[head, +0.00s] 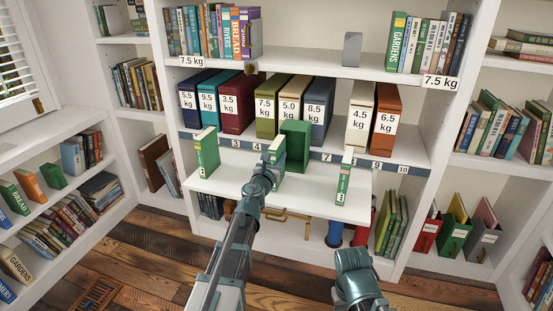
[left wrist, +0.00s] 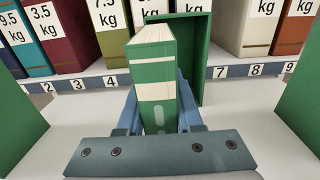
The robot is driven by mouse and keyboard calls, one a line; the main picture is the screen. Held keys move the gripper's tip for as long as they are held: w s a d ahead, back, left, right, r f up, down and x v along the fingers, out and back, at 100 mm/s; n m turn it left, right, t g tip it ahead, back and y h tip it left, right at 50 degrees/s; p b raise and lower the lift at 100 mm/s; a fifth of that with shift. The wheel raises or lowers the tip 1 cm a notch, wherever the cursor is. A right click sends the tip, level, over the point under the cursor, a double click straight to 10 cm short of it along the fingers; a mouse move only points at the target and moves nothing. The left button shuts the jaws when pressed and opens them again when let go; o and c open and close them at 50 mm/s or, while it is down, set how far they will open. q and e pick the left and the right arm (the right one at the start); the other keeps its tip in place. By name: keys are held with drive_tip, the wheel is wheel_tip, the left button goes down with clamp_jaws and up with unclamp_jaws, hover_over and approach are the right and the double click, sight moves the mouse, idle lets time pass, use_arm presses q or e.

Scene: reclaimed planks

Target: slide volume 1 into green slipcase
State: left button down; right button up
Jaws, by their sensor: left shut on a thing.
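A green-and-white book (left wrist: 155,75) is upright between the fingers of my left gripper (left wrist: 158,118), spine toward me, with one pale mark low on the spine. In the head view, my left gripper (head: 268,168) is at the shelf's middle, and the book (head: 277,148) shows just beyond it. The green slipcase (head: 296,145) stands directly behind and slightly right of the book; it also shows in the left wrist view (left wrist: 195,50). The book hides its left side, so I cannot tell whether the book's far end is inside. My right gripper (head: 355,262) is low at the front right, away from the shelf.
Two more green books stand on the white pull-out shelf, one left (head: 207,153) and one right (head: 343,180) with several dots. Thick weight-labelled volumes (head: 237,102) line the shelf behind.

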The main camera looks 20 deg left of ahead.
sight(270, 151)
use_arm(q)
drive_tip(key=shift+w+d, duration=0.1)
drive_tip(key=shift+w, duration=2.8)
drive_tip(key=shift+c, duration=2.4)
unclamp_jaws()
drive_tip(key=s, duration=1.4)
drive_tip(key=shift+a, duration=0.25)
drive_tip(key=shift+r, duration=0.25)
drive_tip(key=c, duration=0.4)
drive_tip(key=r+m+p, duration=0.1)
drive_tip(key=s+r+m+p, duration=0.1)
drive_tip(key=m, duration=0.1)
drive_tip(key=r+m+p, duration=0.1)
drive_tip(key=m+p, duration=0.1)
drive_tip(key=shift+s+a+r, duration=0.25)
drive_tip(key=shift+s+r, duration=0.05)
drive_tip(key=shift+r, duration=0.05)
clamp_jaws()
drive_tip(key=shift+s+a+r+m+p, duration=0.15)
drive_tip(key=shift+r+m+p, duration=0.15)
drive_tip(key=shift+m, duration=0.25)
drive_tip(key=shift+s+d+r+m+p, duration=0.15)
drive_tip(key=shift+m+p, duration=0.1)
drive_tip(key=shift+m, duration=0.3)
